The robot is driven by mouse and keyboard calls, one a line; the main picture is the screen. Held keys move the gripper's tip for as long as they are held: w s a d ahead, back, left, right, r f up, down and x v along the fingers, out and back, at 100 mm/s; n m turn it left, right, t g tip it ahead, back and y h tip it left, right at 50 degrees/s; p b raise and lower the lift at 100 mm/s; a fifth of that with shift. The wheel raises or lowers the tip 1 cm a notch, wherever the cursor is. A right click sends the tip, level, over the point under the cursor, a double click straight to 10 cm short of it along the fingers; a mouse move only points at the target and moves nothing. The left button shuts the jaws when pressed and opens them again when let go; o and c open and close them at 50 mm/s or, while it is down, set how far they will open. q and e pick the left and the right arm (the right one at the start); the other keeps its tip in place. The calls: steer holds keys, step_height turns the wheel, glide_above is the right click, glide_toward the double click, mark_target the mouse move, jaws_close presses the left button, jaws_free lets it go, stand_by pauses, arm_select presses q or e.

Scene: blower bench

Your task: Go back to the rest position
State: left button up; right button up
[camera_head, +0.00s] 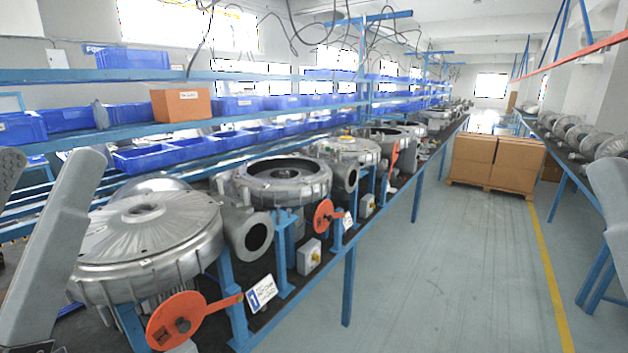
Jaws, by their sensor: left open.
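My left arm comes in at the left edge as a grey link that slants down in front of the nearest blower (150,235). Only a dark sliver of my left gripper (42,348) shows at the bottom left corner, and its fingertips are mostly cut off by the frame. I see nothing held there. A grey part of my right arm shows at the right edge, but my right gripper is out of view.
Silver blowers, including a second one (275,182), line the blue-framed bench. An orange disc handle (178,320) juts out at the front. Blue bins (160,155) fill shelves behind. Cardboard boxes (497,160) stand on a pallet. The aisle floor (440,280) is clear.

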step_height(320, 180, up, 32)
steer(key=p, duration=2.9)
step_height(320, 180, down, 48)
steer(key=b, duration=4.7)
steer(key=shift+b, duration=0.4)
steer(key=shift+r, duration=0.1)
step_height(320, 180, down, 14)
steer(key=b, duration=1.3)
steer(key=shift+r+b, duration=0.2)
steer(key=shift+b, duration=0.1)
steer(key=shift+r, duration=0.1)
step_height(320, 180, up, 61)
steer(key=p, duration=6.1)
